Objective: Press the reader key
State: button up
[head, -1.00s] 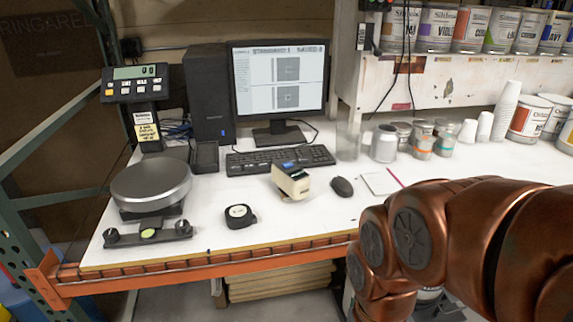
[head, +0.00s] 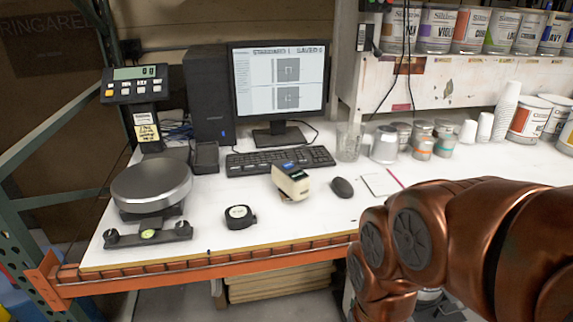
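The reader looks to be the small cream and black handheld device (head: 291,182) on the white bench, in front of the keyboard. A small blue patch shows at its top; I cannot tell whether that is the key or a screen. My copper-coloured arm comes in at the lower right, to the right of and nearer than the device. My gripper is outside the picture or hidden behind the arm.
A mouse (head: 342,187) and a notepad with a pencil (head: 382,184) lie right of the device. The keyboard (head: 280,160) and monitor (head: 279,82) stand behind. A tape measure (head: 240,216) and a scale (head: 151,187) are left. Open bench lies around the device.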

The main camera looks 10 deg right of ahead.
aim_at(288, 166)
jog(key=k, duration=1.35)
jog(key=u, duration=0.35)
jog(key=i, duration=0.35)
jog(key=u, duration=1.3)
jog(key=i, duration=1.45)
jog(key=z, duration=0.8)
jog(key=i, duration=0.65)
jog(key=z, duration=0.8)
